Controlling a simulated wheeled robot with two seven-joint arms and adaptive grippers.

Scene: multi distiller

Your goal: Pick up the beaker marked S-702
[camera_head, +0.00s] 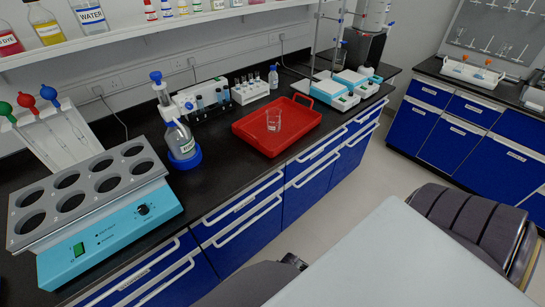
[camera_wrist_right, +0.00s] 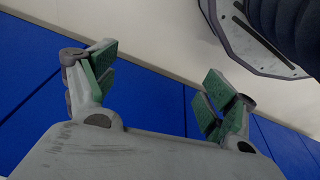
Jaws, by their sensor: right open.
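A clear glass beaker (camera_head: 273,120) stands upright in the red tray (camera_head: 246,133) on the black bench in the head view. Its marking is too small to read. My right gripper (camera_wrist_right: 160,82) is open and empty in the right wrist view, with green pads apart and blue cabinet fronts and pale floor beyond. It does not show in the head view and is away from the beaker. A small dark part at the lower middle of the head view appears to be the tip of my left gripper (camera_head: 292,262); its jaws cannot be made out.
A blue heating block (camera_head: 110,232) with several round wells fills the near left bench. A bottle shelf (camera_head: 150,28) overhangs the bench.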

